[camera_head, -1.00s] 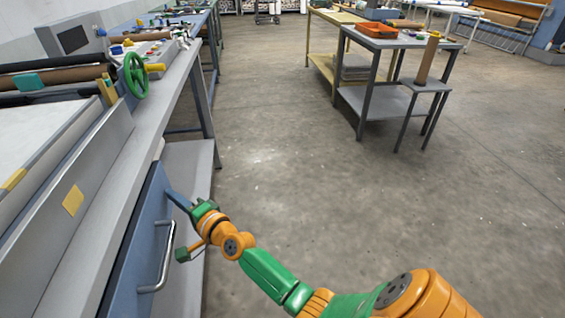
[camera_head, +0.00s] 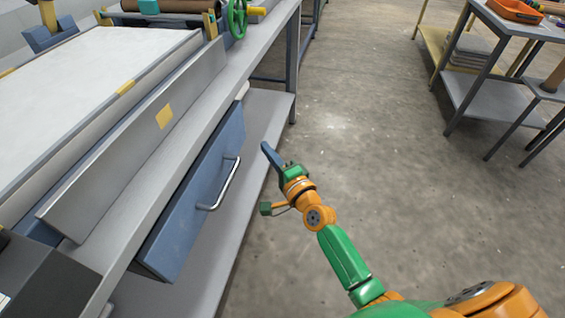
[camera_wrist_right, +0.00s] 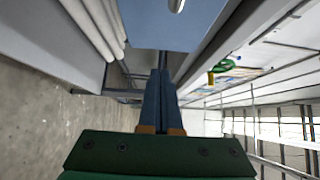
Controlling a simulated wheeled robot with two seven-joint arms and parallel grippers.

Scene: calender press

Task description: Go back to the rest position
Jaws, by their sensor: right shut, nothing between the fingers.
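My right gripper (camera_head: 270,156) is shut and empty, in the middle of the head view. It is held over the floor to the right of a blue drawer front (camera_head: 192,205) with a metal handle (camera_head: 228,184), apart from the handle. In the right wrist view its two blue fingers (camera_wrist_right: 161,95) lie together with nothing between them. The blue panel with a piece of the handle (camera_wrist_right: 176,5) shows beyond the fingertips. My left gripper is not in view.
The press bench (camera_head: 140,150) fills the left side, with a green handwheel (camera_head: 237,17) at its far end. A lower grey shelf (camera_head: 262,130) runs under it. A grey table (camera_head: 485,92) with an orange tray (camera_head: 515,10) stands at the upper right. The floor (camera_head: 400,190) between is clear.

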